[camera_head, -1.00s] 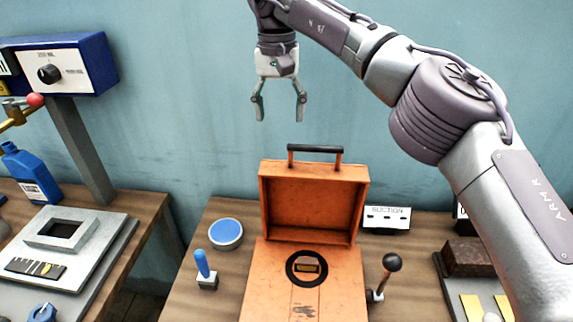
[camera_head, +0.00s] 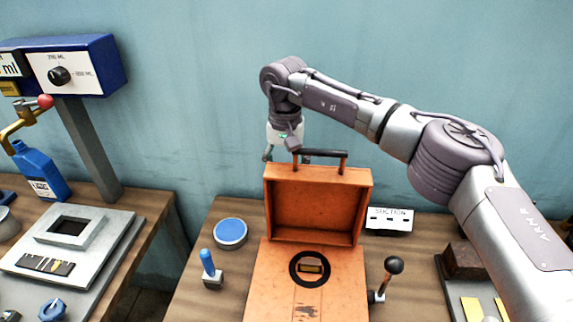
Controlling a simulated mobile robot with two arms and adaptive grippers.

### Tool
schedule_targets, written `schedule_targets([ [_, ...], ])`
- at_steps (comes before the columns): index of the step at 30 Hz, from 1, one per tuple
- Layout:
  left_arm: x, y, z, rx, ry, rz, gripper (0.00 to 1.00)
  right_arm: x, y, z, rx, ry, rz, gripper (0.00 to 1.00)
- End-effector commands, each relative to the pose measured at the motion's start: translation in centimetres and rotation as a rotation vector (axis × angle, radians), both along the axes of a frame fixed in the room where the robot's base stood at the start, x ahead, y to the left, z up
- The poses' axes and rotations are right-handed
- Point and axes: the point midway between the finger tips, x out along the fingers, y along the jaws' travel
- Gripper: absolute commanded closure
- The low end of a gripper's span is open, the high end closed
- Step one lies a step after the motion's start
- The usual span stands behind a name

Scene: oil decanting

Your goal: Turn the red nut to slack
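I do not see a red nut in this view. A red ball (camera_head: 45,101) sits on the end of the brass tap's lever (camera_head: 26,117) at the left. A blue nut-shaped piece (camera_head: 52,309) lies at the lower left. My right gripper (camera_head: 281,157) is at the end of the arm from the right, behind the open orange case's handle. Its fingers look spread and empty; the handle partly hides them. My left gripper is not in view.
The open orange case (camera_head: 267,205) stands on the middle table, with a blue-lidded round tin (camera_head: 230,233), a blue-handled lever (camera_head: 208,262) and a black-knobbed lever (camera_head: 394,266) around it. A blue bottle (camera_head: 40,172) and grey block (camera_head: 98,238) stand left. A gap separates the tables.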

Motion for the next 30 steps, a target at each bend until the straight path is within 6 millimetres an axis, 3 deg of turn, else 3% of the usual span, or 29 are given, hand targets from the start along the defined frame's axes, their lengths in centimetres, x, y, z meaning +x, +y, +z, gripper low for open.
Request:
schedule_targets([
  [4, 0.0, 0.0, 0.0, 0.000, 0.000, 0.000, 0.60, 0.0, 0.0, 0.0, 0.000, 0.000, 0.000, 0.32],
  [15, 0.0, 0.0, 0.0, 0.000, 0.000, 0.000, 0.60, 0.0, 0.0, 0.0, 0.000, 0.001, 0.000, 0.93],
  [25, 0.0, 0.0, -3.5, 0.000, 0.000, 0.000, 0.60, 0.0, -0.4, -0.7, 0.189, -0.036, 0.007, 0.93],
  [30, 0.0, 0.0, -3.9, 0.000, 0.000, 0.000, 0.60, 0.0, -0.4, -0.1, 0.244, -0.050, 0.009, 0.93],
])
